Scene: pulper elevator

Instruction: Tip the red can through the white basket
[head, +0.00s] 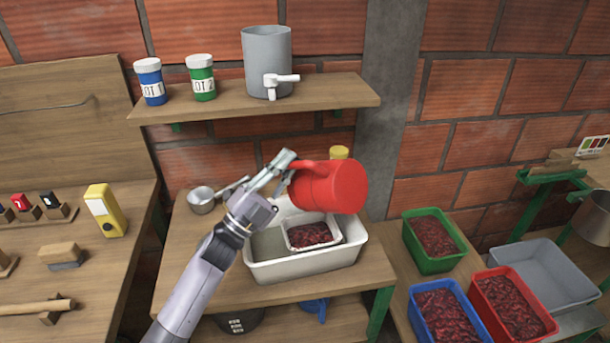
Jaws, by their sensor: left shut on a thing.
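The red can (338,187) is held in the air, lying nearly on its side with its closed end toward me at the right. My left gripper (285,172) is shut on the can's handle at its left. The white basket (311,233), with dark red matter in it, sits in the right part of a larger white tub (303,266) on the wooden table. The can is above the basket's back right part and hides some of it. The can's mouth and contents cannot be made out. My right gripper is not in view.
A small metal pot (201,202) stands left of the tub, and a yellow-lidded jar (339,152) behind the can. A shelf (255,103) above bears two jars and a grey tank (267,60). Green (433,241), blue (449,315) and red (513,306) crates stand at right.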

